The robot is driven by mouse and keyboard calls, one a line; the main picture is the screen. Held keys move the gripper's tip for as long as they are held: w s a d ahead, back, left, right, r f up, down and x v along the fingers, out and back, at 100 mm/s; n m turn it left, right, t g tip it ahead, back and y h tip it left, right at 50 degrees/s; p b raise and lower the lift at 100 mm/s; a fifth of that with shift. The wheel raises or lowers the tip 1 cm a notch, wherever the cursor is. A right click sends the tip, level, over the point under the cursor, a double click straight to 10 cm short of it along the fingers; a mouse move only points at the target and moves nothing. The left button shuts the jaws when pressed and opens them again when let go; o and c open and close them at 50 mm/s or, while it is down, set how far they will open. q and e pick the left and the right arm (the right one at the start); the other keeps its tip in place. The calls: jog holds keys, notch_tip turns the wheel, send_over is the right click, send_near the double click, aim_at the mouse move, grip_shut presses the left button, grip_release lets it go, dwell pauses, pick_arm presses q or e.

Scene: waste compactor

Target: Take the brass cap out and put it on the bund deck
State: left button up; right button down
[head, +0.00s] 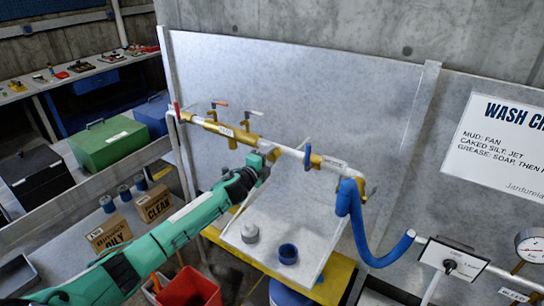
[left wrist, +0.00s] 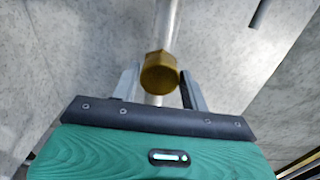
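The brass cap (left wrist: 160,75) shows in the left wrist view as a hexagonal brass piece in front of a white pipe. My left gripper (left wrist: 160,82) has one finger on each side of it, close to its edges. I cannot tell whether the fingers press on it. In the head view my left gripper (head: 268,154) is at the pipe run, and hides most of the brass there. The bund deck looks to be the yellow-edged platform (head: 333,284) below, with a pale tray on it. My right gripper is not in view.
A blue hose (head: 362,235) hangs at the right. A red bin (head: 190,289) stands below my arm.

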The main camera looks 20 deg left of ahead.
pick_arm(q)
jog(key=c, duration=0.6)
jog(key=n+p, duration=0.1)
jog(key=n, duration=0.1)
jog(key=shift+r+n, duration=0.1)
jog(key=shift+n, duration=1.5)
jog(key=n+p, duration=0.2)
jog(key=n, duration=0.1)
jog(key=shift+n, duration=1.1)
jog(key=shift+r+n+p, duration=0.1)
jog(key=shift+n+p, duration=0.5)
jog(key=shift+n, duration=0.6)
jog(key=n, duration=0.2)
jog(key=shift+f+n, duration=0.2)
jog(key=shift+n, duration=0.2)
